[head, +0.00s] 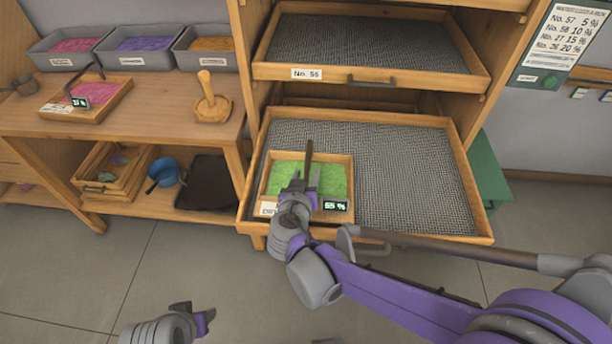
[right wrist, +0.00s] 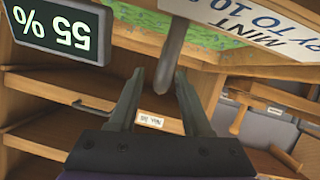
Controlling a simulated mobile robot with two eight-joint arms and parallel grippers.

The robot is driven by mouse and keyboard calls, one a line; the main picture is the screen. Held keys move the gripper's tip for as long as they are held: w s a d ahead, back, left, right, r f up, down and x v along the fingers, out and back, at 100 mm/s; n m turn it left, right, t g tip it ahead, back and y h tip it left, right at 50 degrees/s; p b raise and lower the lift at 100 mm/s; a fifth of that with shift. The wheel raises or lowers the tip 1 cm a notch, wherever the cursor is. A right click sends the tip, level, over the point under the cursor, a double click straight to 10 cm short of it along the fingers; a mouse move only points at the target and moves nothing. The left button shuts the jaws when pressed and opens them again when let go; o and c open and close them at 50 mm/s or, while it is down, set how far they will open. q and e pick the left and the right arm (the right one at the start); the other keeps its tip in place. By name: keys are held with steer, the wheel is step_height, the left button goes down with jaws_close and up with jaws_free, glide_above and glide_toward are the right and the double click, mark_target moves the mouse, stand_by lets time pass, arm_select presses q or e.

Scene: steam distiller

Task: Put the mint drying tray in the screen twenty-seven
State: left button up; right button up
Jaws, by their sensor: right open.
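The mint drying tray (head: 350,180) is a small wooden tray of green leaves with a 55 % display. It rests in the front left of a pulled-out mesh screen (head: 420,190), whose number I cannot see. My right gripper (head: 305,182) is over the tray's front. In the right wrist view, its open fingers (right wrist: 155,100) stand either side of the tray's grey upright handle (right wrist: 172,60), apart from it. The mint label (right wrist: 250,25) shows there too. My left gripper (head: 196,316) is low at the bottom, far from the tray; its jaw opening is unclear.
Another mesh screen labelled No. 55 (head: 314,74) is above. A bench (head: 160,95) at left holds a pink-filled tray (head: 90,100), several grey bins and a wooden tamper (head: 211,100). A green box (head: 488,165) stands right of the rack. The floor in front is clear.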

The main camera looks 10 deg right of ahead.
steer(key=shift+r, duration=0.15)
steer(key=shift+s+a+r, duration=0.1)
steer(key=shift+s+r, duration=0.05)
steer(key=shift+s, duration=0.1)
steer(key=p+v, duration=0.2)
steer(key=v, duration=0.9)
steer(key=shift+s+a+p, duration=0.1)
steer(key=shift+s+p, duration=0.1)
steer(key=shift+p, duration=0.15)
steer(key=s+d+f+g, duration=0.1)
steer(key=s+d, duration=0.1)
steer(key=d, duration=0.1)
steer(key=s+d+f+g, duration=0.2)
steer(key=d, duration=0.1)
steer(key=s+d+f+g, duration=0.1)
steer(key=s+d+f, duration=0.1)
steer(key=d, duration=0.1)
steer(key=shift+d+g, duration=0.4)
steer(key=s+d+f+n+g+y, duration=0.1)
steer(key=s+f+g+y, duration=0.2)
steer(key=s, duration=0.7)
steer(key=shift+d+n+y, duration=0.35)
steer(key=shift+n+y, duration=0.05)
steer(key=shift+y, duration=0.5)
steer(key=shift+s+d, duration=0.1)
steer(key=shift+s, duration=0.05)
